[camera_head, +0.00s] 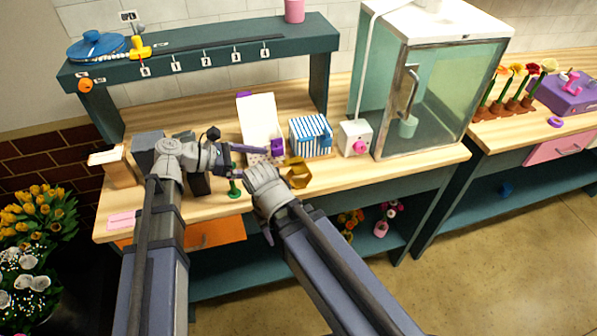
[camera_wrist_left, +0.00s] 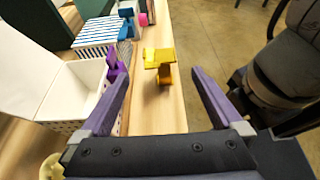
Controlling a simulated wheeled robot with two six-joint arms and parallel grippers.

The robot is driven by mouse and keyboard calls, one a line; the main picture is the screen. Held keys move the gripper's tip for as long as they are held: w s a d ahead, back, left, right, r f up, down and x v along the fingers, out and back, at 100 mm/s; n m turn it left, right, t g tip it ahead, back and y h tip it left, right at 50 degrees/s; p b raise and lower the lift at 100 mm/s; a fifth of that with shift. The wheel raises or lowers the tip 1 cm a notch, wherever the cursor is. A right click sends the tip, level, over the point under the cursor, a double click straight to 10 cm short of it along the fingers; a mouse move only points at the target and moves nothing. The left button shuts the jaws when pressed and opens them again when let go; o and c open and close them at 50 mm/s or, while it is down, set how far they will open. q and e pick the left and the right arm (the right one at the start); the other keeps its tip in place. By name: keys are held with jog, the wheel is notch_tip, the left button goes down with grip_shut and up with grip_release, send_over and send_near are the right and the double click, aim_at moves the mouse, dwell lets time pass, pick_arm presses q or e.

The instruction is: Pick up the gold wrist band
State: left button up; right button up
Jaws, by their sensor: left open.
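The gold wrist band (camera_head: 298,176) is an angular yellow-gold piece near the front edge of the wooden bench. In the left wrist view the gold band (camera_wrist_left: 160,58) is ahead of my left gripper (camera_wrist_left: 160,76), roughly centred between its purple fingertips and apart from them. In the head view my left gripper (camera_head: 256,161) reaches right across the bench, open and empty, with the band beyond its tips.
An open white box (camera_head: 258,117) with a purple clasp (camera_wrist_left: 114,66) stands close behind the left gripper. A blue-striped crate (camera_head: 310,135) and a white box with a pink knob (camera_head: 355,138) stand behind the band. A glass cabinet (camera_head: 440,90) is further right.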

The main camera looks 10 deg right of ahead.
pick_arm(q)
jog(key=b, duration=0.2)
send_near(303, 165)
jog(key=x, duration=0.3)
jog(key=shift+f, duration=0.3)
jog(key=shift+d, duration=0.45)
jog(key=b+x, duration=0.2)
jog(key=x, duration=0.3)
jog(key=shift+w+d, duration=0.1)
jog(key=shift+d, duration=0.1)
jog(key=c, duration=1.3)
jog(key=shift+r, duration=0.1)
notch_tip(303, 165, up, 10)
jog(key=p, duration=1)
